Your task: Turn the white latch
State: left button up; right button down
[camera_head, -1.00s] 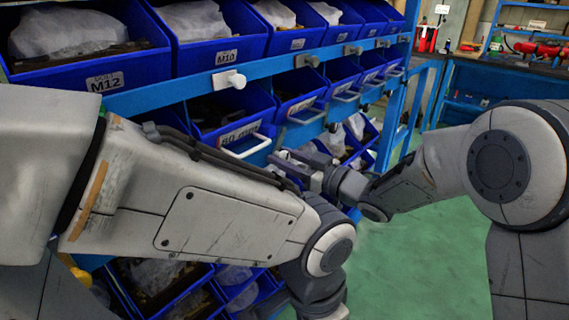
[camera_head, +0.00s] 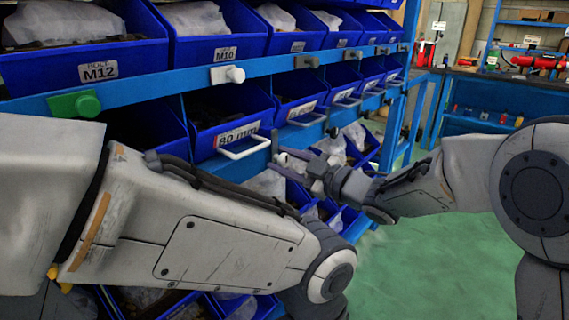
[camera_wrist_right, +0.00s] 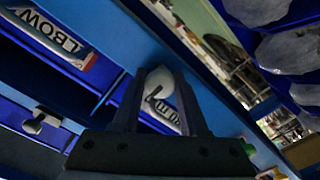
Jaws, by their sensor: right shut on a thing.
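A white latch with a round knob (camera_head: 235,75) sits on the upper blue rail in the head view, above the bin marked 80 mm. My right gripper (camera_head: 284,157) is lower and to the right, at the lower rail beside that bin's white handle. In the right wrist view, my right gripper (camera_wrist_right: 160,98) is shut on a white round knob (camera_wrist_right: 159,82), with one dark finger on each side. This knob stands by a blue rail; its base is hidden. My left arm crosses the front, and its fingers are not in view.
A green latch (camera_head: 75,104) and grey latches (camera_head: 307,62) share the upper rail. Blue bins (camera_head: 225,110) fill the rack above and below. The white bin handle (camera_head: 244,148) juts out close to my right gripper. The green floor (camera_head: 430,260) at right is clear.

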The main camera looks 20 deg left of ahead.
jog(key=shift+r, duration=0.25)
jog(key=shift+c, duration=2.3)
grip_release()
jog(key=shift+s, duration=0.1)
jog(key=shift+f, duration=0.1)
jog(key=shift+d, duration=0.1)
jog(key=p+v, duration=0.1)
jog(key=v, duration=0.9)
jog(key=shift+d, duration=0.15)
